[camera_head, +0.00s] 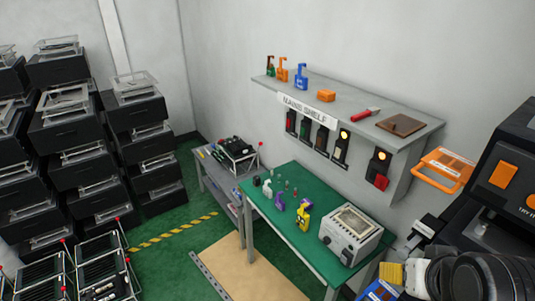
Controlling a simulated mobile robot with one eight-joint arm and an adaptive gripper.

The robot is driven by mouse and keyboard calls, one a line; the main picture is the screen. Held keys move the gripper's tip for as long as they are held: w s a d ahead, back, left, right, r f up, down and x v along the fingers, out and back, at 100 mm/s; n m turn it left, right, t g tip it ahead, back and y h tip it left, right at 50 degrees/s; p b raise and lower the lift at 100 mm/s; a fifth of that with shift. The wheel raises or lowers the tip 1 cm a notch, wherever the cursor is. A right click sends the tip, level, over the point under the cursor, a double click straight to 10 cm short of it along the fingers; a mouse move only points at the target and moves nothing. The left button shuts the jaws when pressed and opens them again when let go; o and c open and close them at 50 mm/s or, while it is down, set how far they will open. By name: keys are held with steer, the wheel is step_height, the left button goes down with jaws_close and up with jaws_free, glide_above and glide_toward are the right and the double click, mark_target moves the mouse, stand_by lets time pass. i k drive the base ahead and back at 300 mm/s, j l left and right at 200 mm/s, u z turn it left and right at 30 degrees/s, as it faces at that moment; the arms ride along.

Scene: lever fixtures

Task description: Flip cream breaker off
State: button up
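A row of small breakers hangs on the wall under the front of the labelled shelf (307,99). The cream breaker (341,148) appears to be the pale one right of the dark ones, with a lit yellow lamp at its top. Its lever is too small for me to read its position clearly. To its right is a dark breaker with a red lever (380,181) and a lit orange lamp.
A green-topped table (325,263) stands below the shelf, with a grey box device (351,234), a yellow item (304,217) and small objects. An orange handle-like frame (443,169) and black equipment (505,172) crowd the right. Black stacked bins (66,137) fill the left.

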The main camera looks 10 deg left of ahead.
mark_target(338, 152)
steer(key=i+j+u, duration=0.1)
steer(key=i+j, duration=0.25)
steer(key=j, duration=0.15)
steer(key=i+j+u, duration=0.15)
steer(key=i+j, duration=0.2)
steer(key=j, duration=0.15)
